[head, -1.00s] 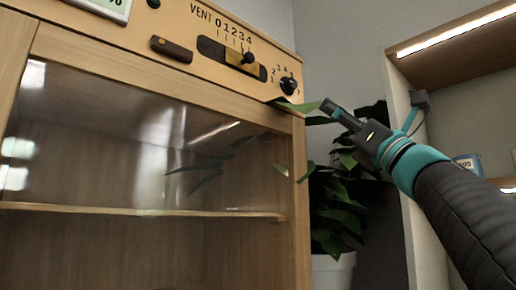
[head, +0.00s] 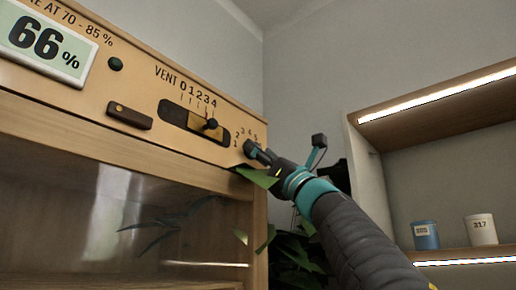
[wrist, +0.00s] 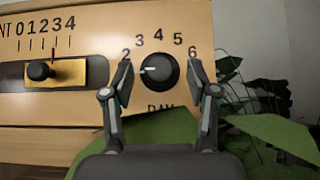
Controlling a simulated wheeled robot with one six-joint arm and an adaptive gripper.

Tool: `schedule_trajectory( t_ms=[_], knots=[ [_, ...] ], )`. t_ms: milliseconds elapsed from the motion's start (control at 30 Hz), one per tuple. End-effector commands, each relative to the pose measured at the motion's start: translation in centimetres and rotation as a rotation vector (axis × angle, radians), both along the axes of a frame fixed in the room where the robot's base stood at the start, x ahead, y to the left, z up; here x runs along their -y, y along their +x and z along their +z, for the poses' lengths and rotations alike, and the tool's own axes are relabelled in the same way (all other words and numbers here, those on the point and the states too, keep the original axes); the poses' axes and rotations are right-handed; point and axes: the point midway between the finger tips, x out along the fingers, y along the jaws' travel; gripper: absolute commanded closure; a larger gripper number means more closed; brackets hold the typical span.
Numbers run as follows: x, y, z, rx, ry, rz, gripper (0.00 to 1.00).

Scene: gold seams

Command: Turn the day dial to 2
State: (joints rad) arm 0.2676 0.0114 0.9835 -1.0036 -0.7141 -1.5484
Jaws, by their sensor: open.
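The day dial (wrist: 160,70) is a round black knob on the wooden panel, with numbers around it and "DAY" partly hidden below. Its white mark points left, below the 2, where my left finger hides the panel. My gripper (wrist: 160,82) is open, with one finger on each side of the dial. I cannot tell whether either finger touches it. In the head view my gripper (head: 285,146) is at the panel's right end and covers most of the dial.
The vent slider (head: 210,124) is left of the dial, with its knob near 3. A dark latch (head: 130,116) and a humidity display reading 66% (head: 45,43) sit further left. Plant leaves (wrist: 175,135) are below the dial. A shelf (head: 470,253) with two containers stands right.

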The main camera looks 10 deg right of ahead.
Motion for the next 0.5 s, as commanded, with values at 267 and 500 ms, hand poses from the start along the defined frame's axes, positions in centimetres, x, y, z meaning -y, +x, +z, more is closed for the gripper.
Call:
schedule_trajectory(
  t_ms=[267,500],
  knots=[
    [-0.3,0.4,0.47,0.0,0.0,0.0,0.41],
    [-0.29,0.37,0.47,0.001,0.001,0.0,0.69]
  ],
)
